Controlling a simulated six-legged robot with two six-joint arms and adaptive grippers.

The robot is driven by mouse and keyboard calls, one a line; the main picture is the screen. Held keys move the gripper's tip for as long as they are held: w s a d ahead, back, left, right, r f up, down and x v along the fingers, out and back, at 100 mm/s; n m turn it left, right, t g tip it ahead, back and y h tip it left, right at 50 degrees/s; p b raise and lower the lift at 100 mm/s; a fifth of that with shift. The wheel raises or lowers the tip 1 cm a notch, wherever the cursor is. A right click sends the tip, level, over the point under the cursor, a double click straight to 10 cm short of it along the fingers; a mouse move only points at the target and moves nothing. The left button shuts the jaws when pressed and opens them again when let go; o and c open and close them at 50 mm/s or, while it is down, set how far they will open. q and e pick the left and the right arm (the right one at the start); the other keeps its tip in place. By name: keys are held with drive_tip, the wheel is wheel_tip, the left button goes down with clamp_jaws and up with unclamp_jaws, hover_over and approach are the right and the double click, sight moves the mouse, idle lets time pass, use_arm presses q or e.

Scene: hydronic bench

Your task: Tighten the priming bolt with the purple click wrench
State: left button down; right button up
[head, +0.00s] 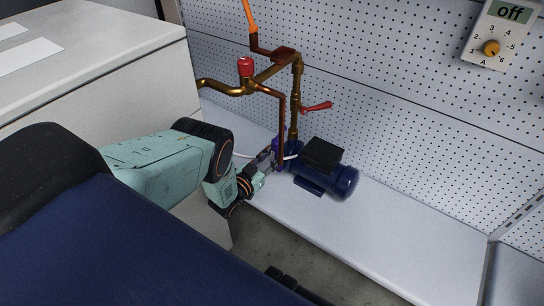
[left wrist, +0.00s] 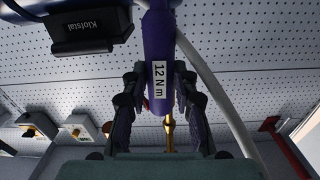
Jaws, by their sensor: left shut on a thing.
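The purple click wrench (left wrist: 159,50), labelled "12 N m", runs between the two fingers of my left gripper (left wrist: 159,88) in the left wrist view. The gripper is shut on it. In the head view my left gripper (head: 268,160) is beside the blue pump (head: 340,181), and a little purple of the wrench (head: 276,146) shows there. The priming bolt cannot be made out, and whether the wrench sits on it is hidden. My right gripper is not seen.
Copper pipes with a red cap (head: 245,67) and a red lever valve (head: 317,107) rise above the pump. A pale cabinet (head: 180,85) stands left. A dial box (head: 492,45) reading "off" hangs on the pegboard (head: 400,110). The shelf (head: 400,240) is clear right of the pump.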

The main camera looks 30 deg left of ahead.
use_arm(q)
drive_tip(key=shift+s+a+p, duration=0.1)
drive_tip(key=shift+s+p, duration=0.25)
drive_tip(key=shift+s, duration=0.35)
drive_tip(key=shift+s+a+r+p, duration=0.1)
drive_tip(key=shift+s+p, duration=0.65)
drive_tip(key=shift+s, duration=0.6)
drive_tip(key=shift+s+p, duration=0.35)
drive_tip(key=shift+s, duration=0.6)
